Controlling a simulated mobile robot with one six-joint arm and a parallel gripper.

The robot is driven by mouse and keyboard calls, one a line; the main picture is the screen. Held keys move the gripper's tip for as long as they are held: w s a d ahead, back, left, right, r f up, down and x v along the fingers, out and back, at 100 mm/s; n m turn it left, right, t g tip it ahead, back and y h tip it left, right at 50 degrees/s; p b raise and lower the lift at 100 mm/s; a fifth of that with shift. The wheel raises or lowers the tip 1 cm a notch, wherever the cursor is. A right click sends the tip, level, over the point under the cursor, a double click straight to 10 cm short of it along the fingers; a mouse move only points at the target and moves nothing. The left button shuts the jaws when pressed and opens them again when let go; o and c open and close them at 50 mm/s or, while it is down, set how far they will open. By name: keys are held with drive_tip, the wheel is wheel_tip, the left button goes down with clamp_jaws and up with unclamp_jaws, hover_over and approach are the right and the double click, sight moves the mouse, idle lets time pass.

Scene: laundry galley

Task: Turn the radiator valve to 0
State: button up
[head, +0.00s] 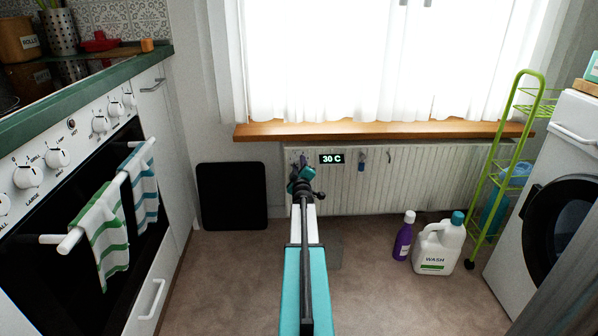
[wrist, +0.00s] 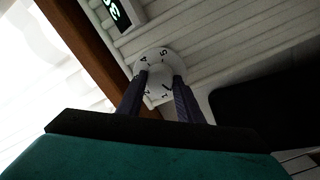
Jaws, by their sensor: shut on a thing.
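The radiator valve (wrist: 157,61) is a round white dial with black numerals; a 4 and a 5 are readable near its top, and other marks between the fingers are only partly legible. My gripper (wrist: 160,88) has one dark finger on each side of the dial and is shut on it. In the head view my gripper (head: 301,164) reaches the left end of the white radiator (head: 430,187) and hides most of the valve. A small display (head: 331,158) beside it reads 30 C. Which number is set cannot be told.
A wooden window sill (head: 380,130) runs just above the radiator. A black panel (head: 232,196) leans at left. A purple bottle (head: 403,237), a white wash jug (head: 438,246) and a green rack (head: 497,170) stand at right. The oven front (head: 70,190) is at left.

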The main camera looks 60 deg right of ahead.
drive_tip(key=shift+s+d+f+n+b, duration=0.1)
drive_tip(key=shift+s+d+n+b, duration=0.05)
drive_tip(key=shift+n+b, duration=0.45)
drive_tip(key=shift+s+d+n+b, duration=0.15)
drive_tip(key=shift+n+b, duration=0.3)
drive_tip(key=shift+n, duration=0.25)
drive_tip(key=o, duration=0.9)
drive_tip(key=shift+a, duration=0.1)
drive_tip(key=shift+c, duration=0.2)
drive_tip(key=shift+o, duration=0.9)
drive_tip(key=shift+w+a, duration=0.1)
drive_tip(key=shift+w, duration=0.05)
drive_tip(key=p+v, duration=0.4)
drive_tip(key=v, duration=0.9)
drive_tip(key=shift+a, duration=0.35)
